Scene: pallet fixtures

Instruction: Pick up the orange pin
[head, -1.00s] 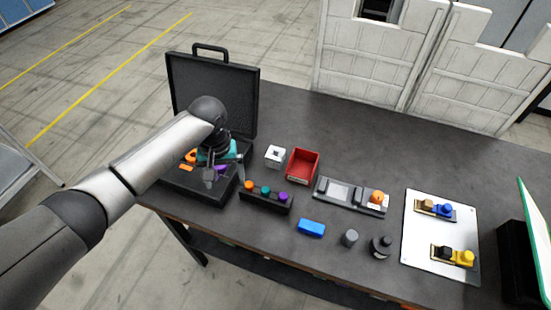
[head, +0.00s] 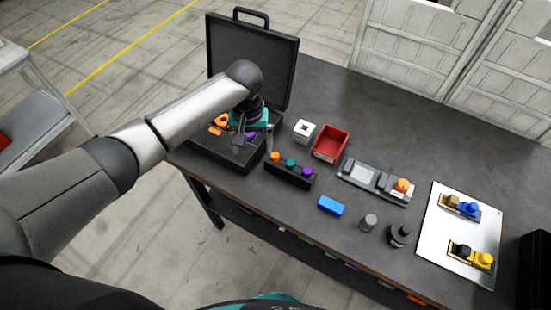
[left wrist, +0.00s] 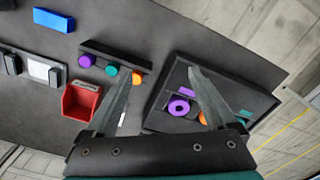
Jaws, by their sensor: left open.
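The orange pin (head: 275,156) stands at the left end of a black rack (head: 290,175), beside a teal pin (head: 291,163) and a purple pin (head: 308,171). In the left wrist view the orange pin (left wrist: 136,77) is near the tip of the left-hand finger, partly overlapped by it. My left gripper (head: 254,142) is open and empty, over the right side of the open case, just left of the rack. In the left wrist view its spread fingers (left wrist: 160,72) point toward the gap between rack and case. My right gripper is not in view.
The black case (head: 215,155) with its raised lid holds orange and purple parts. A white block (head: 304,131), red bin (head: 343,142), grey device (head: 360,176) with an orange knob, and blue block (head: 331,205) stand nearby. A white board (head: 447,225) lies farther right.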

